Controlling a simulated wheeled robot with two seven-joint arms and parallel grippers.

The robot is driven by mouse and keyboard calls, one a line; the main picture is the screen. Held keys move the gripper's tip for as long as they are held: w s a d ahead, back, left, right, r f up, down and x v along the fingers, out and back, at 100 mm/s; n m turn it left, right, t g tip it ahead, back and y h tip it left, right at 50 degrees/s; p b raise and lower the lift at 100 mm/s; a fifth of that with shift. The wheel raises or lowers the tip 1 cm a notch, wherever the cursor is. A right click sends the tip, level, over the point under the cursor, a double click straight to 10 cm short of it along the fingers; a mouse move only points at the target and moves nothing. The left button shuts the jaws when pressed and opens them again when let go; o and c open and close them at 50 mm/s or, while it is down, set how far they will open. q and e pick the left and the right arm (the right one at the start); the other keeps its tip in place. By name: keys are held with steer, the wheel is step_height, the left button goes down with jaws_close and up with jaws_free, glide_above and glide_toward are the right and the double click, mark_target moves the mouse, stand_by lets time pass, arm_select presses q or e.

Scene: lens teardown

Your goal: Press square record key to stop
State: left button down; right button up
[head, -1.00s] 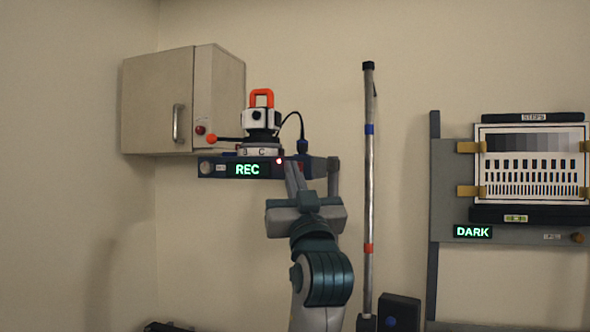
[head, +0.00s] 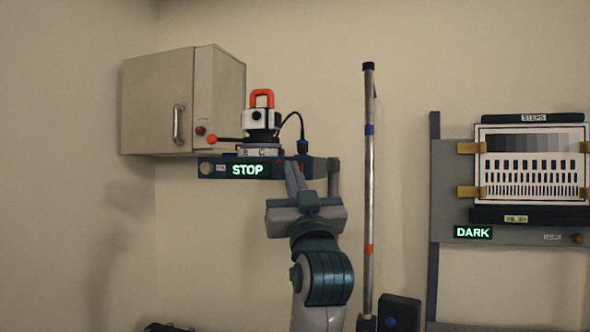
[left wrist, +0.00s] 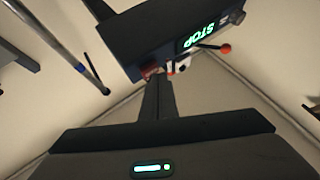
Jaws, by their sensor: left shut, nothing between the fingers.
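The dark blue recorder shelf (head: 212,171) is on the wall below the cabinet, and its green display (head: 248,170) reads STOP. The display (left wrist: 193,36) also shows in the left wrist view, upside down. A white instrument with an orange handle (head: 262,117) stands on top of the shelf. My left gripper (head: 291,168) is shut and empty, with its fingertips at the right part of the shelf's front. In the left wrist view the shut fingers (left wrist: 158,80) reach to the shelf's edge by small red and white parts. The square record key is not clearly visible behind the fingers. My right gripper is not in view.
A beige cabinet (head: 150,105) hangs at the left above the shelf. A tall pole (head: 369,200) with blue and red bands stands right of my arm. A grey panel (head: 450,190) with a test chart (head: 530,160) and a DARK display is at the right.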

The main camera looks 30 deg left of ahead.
arm_select(q)
steer(key=shift+s+d, duration=0.15)
steer(key=shift+s, duration=0.5)
steer(key=shift+s, duration=0.1)
steer(key=shift+s+d+p, duration=0.15)
steer(key=shift+s+d, duration=0.1)
steer(key=shift+s, duration=0.7)
steer(key=shift+s+d+p, duration=0.15)
steer(key=shift+s+d, duration=0.05)
steer(key=shift+s, duration=0.7)
steer(key=shift+s+d+p, duration=0.15)
steer(key=shift+s+d, duration=0.1)
steer(key=shift+s, duration=0.7)
